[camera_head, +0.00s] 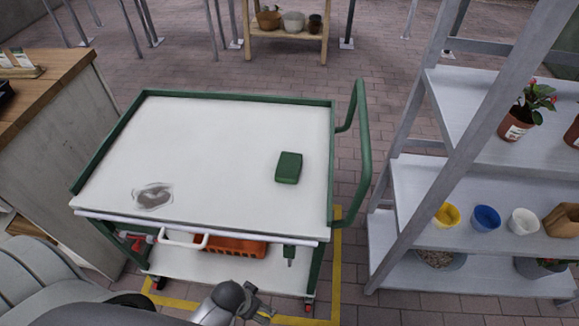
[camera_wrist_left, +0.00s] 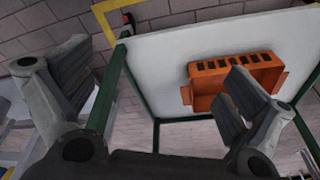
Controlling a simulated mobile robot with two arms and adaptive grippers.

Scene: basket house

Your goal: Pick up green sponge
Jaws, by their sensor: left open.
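The green sponge (camera_head: 289,168) lies flat on the white top of the cart (camera_head: 210,130), right of its middle. My left gripper (camera_head: 258,304) is at the bottom of the head view, in front of the cart and well apart from the sponge. The left wrist view shows its two fingers (camera_wrist_left: 158,85) spread wide with nothing between them. That view faces the cart's lower shelf (camera_wrist_left: 160,60), and the sponge is not in it. My right gripper is not in view.
The cart has a green raised rim and a green handle (camera_head: 362,140) on its right. A dark smudge (camera_head: 153,196) marks its top. An orange crate (camera_wrist_left: 235,78) is on the lower shelf. A grey plant rack (camera_head: 430,170) stands right; a wooden-topped counter (camera_head: 40,90) stands left.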

